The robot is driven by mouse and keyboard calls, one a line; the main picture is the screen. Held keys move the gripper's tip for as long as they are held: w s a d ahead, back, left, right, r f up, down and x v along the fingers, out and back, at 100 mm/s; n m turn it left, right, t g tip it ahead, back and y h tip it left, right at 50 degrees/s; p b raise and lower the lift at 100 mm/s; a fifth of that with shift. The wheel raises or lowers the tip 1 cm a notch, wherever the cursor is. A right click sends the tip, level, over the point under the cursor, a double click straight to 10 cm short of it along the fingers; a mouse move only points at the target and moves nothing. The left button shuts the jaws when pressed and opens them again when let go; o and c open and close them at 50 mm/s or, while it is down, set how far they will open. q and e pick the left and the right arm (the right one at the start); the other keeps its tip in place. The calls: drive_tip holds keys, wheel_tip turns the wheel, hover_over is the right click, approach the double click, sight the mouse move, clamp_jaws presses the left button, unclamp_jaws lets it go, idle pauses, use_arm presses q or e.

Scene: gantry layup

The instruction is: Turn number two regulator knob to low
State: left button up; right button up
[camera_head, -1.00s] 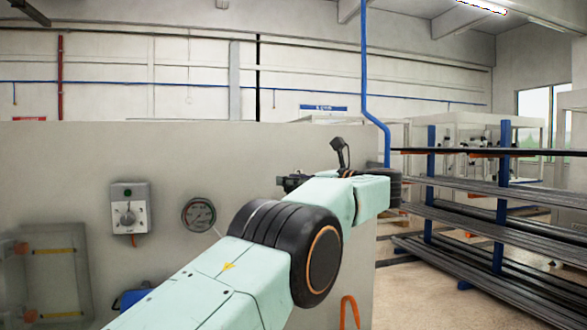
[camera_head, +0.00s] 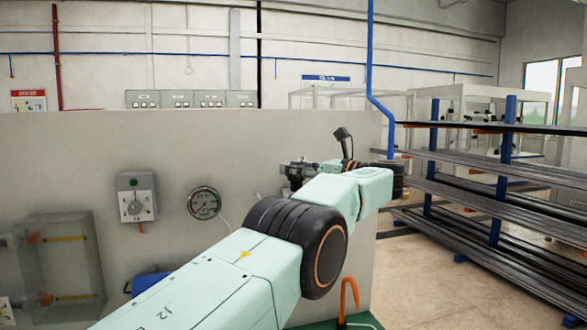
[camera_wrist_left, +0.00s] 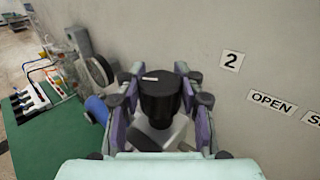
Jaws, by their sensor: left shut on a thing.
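My left gripper (camera_head: 298,172) is at the pale wall panel in the head view, with its arm coming in from the lower left. In the left wrist view the gripper (camera_wrist_left: 160,100) is shut on a round black regulator knob (camera_wrist_left: 160,88), with fingers on both sides of it. A short white mark shows on the knob's top, lying roughly across the picture. A label with the number 2 (camera_wrist_left: 231,61) is on the wall to the right of the knob. The knob itself cannot be made out in the head view. My right gripper is in neither view.
A grey switch box (camera_head: 136,198) and a round gauge (camera_head: 204,203) are on the panel. An OPEN label (camera_wrist_left: 272,103) is on the wall. A green surface (camera_wrist_left: 55,140) with fittings lies left in the wrist view. A rack of bars (camera_head: 490,190) stands right.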

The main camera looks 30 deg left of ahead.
use_arm(q)
drive_tip(key=shift+w+d+r, duration=0.15)
drive_tip(key=shift+r, duration=0.15)
idle(0.4)
drive_tip(key=o, duration=0.8)
drive_tip(key=shift+c, duration=0.2)
drive_tip(key=o, duration=0.5)
drive_tip(key=shift+w+d+f, duration=0.1)
drive_tip(key=shift+w+f, duration=0.2)
drive_tip(key=shift+f, duration=0.05)
drive_tip(key=shift+c, duration=0.2)
